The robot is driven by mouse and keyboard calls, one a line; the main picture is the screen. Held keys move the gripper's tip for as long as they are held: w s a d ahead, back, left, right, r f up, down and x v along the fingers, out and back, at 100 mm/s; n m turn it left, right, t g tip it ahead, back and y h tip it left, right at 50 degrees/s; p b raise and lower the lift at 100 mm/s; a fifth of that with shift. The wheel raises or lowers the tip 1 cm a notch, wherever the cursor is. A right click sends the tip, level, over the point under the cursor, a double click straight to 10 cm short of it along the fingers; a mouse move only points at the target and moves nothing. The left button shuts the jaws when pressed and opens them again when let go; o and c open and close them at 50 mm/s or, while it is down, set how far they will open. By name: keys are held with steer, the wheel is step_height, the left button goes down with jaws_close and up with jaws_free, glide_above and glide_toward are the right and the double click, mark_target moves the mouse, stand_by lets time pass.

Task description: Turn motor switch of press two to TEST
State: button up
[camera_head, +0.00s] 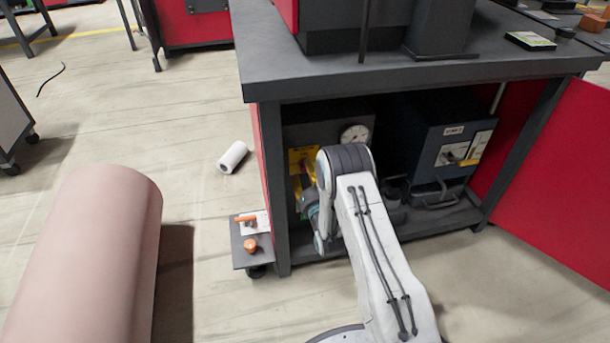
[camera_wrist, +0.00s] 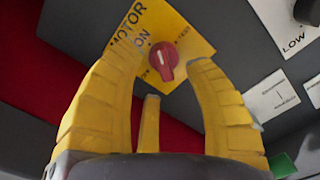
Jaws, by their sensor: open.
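The red motor switch (camera_wrist: 163,60) sits on a yellow plate (camera_wrist: 172,22) in the wrist view. MOTOR and ON are readable on the plate; smaller lettering at its right and lower edges is unclear. A white mark on the knob points up and slightly left in the picture. My gripper (camera_wrist: 162,66) is open, its yellow fingers to the left and right of the knob with gaps, and a third finger below. I cannot tell how far the fingertips are from the plate.
The red door (camera_head: 565,180) is open at right. A small trolley (camera_head: 240,257) and a white roll (camera_head: 232,157) are at left.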

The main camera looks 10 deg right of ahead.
steer(key=shift+w, duration=1.25)
steer(key=shift+c, duration=0.4)
jaws_close()
